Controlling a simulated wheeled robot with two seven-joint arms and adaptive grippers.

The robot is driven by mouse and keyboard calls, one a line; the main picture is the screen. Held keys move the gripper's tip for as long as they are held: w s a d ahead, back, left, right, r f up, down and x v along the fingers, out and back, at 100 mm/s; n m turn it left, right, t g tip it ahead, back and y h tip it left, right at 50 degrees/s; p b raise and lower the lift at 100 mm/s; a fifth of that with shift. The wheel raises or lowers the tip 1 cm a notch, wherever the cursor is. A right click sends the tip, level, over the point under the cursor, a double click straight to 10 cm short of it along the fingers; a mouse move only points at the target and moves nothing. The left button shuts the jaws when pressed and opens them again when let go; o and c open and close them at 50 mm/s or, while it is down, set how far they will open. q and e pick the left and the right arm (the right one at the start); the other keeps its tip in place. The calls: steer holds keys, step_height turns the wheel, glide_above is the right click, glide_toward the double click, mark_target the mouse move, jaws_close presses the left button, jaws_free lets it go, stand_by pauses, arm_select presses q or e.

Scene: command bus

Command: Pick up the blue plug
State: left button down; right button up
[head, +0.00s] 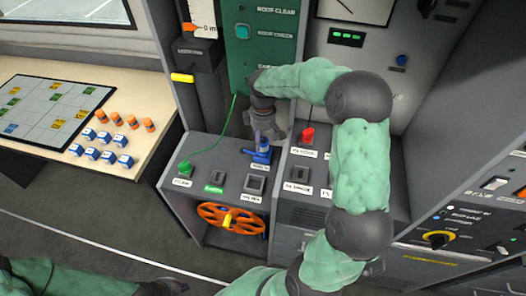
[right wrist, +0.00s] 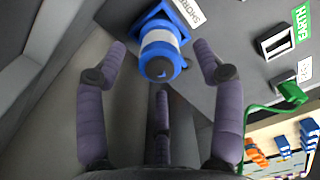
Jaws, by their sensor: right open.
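The blue plug (head: 262,154) stands upright in a socket on the grey console, with a label below it. In the right wrist view the plug (right wrist: 160,48) shows a blue body with a white band and a rounded blue end facing the camera. My right gripper (head: 268,132) hangs just above the plug in the head view, partly hiding its top. In the right wrist view its purple padded fingers (right wrist: 160,62) are spread around the plug's end, with gaps visible on both sides. My left arm shows at the bottom left of the head view, but its gripper does not.
A green plug (head: 184,169) with a cable stands left on the console, and a red plug (head: 307,136) right. Empty sockets (head: 255,184) and an orange wheel (head: 231,218) are nearby. A table (head: 150,95) at left holds small orange and blue pieces.

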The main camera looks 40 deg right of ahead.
step_height(320, 180, down, 2)
steer(key=shift+f, duration=0.15)
steer(key=c, duration=1.4)
steer(key=shift+o, duration=0.2)
